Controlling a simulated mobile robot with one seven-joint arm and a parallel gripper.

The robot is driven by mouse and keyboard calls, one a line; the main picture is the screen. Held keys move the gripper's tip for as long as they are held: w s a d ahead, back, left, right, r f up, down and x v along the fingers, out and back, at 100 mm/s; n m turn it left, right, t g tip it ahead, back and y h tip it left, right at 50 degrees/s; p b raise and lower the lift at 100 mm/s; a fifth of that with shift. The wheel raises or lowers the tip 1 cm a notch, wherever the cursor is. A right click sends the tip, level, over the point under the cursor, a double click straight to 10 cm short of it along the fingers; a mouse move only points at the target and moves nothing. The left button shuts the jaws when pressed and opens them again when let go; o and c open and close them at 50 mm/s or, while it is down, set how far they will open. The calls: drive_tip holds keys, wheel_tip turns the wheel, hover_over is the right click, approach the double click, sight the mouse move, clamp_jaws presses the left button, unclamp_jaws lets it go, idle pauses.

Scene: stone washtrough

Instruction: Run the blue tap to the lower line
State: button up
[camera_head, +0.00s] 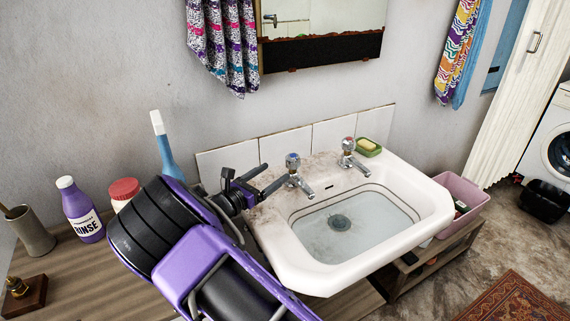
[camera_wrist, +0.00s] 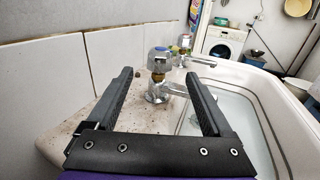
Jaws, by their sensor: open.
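The blue tap (camera_head: 293,161), chrome with a blue-marked knob, stands at the back left of the white washbasin (camera_head: 330,277). No stream shows at its spout. The basin's floor and drain show through what looks like shallow clear water (camera_head: 365,225); its level is hard to tell. A dark line (camera_head: 335,190) runs along the inner back wall; I cannot tell it as lower or upper. My gripper (camera_head: 273,177) is open and empty, just left of the tap. In the wrist view, the blue tap (camera_wrist: 158,62) stands between and beyond the open fingers, apparently untouched.
A red-marked tap (camera_head: 348,146) and a soap dish (camera_head: 368,147) are further right on the rim. A blue bottle (camera_head: 165,150), a rinse bottle (camera_head: 80,210) and a red-lidded jar (camera_head: 123,190) stand left. A pink tub (camera_head: 462,198) is right of the basin. Tiles back the taps.

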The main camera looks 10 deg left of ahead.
drive_tip(key=v, duration=0.7)
drive_tip(key=shift+s+a, duration=0.2)
drive_tip(key=shift+s, duration=0.05)
idle(0.7)
idle(0.4)
